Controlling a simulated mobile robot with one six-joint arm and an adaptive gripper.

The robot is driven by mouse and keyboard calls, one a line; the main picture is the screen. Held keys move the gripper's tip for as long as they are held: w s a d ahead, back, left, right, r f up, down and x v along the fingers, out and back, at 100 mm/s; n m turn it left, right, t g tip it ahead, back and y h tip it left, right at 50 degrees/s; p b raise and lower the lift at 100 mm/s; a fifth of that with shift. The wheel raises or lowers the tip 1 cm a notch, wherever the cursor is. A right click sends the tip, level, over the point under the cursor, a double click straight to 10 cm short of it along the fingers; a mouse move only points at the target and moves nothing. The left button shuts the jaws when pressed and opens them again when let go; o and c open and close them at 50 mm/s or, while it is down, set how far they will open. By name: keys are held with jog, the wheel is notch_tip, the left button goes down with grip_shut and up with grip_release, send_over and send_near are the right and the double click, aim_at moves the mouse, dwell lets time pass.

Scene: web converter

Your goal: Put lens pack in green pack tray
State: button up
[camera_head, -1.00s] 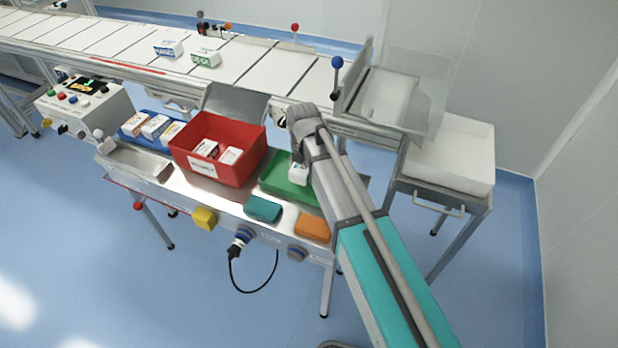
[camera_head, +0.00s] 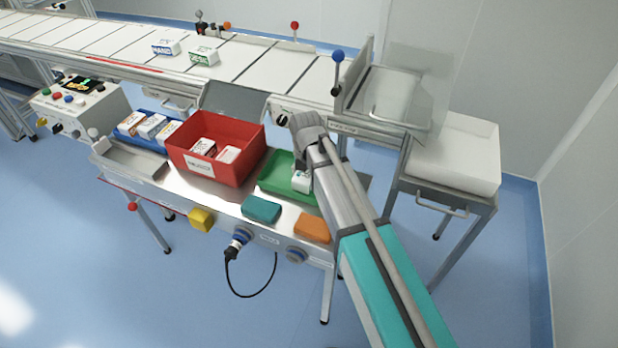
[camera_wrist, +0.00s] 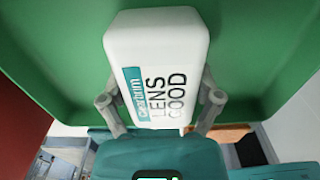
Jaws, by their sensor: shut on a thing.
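The lens pack (camera_wrist: 156,62) is a white box with a teal label reading "LENS GOOD" in the wrist view. My gripper (camera_wrist: 160,108) is shut on it, one finger on each side. The green pack tray (camera_wrist: 262,60) fills the background behind the pack. In the head view the white pack (camera_head: 301,181) shows at the right part of the green tray (camera_head: 276,178), beside my gripper (camera_head: 312,172). My wrist hides part of the tray's right side there. I cannot tell whether the pack touches the tray floor.
A red bin (camera_head: 228,160) with white packs stands left of the green tray. A blue tray (camera_head: 138,137) with several packs is farther left. Teal (camera_head: 261,209) and orange (camera_head: 312,228) blocks lie in front. Two packs (camera_head: 203,57) ride on the conveyor (camera_head: 120,44) behind.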

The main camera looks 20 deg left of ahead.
jog(key=shift+f, duration=0.15)
jog(key=o, duration=1)
jog(key=shift+o, duration=0.2)
notch_tip(320, 180, up, 12)
jog(key=p, duration=1.2)
dwell(0.3)
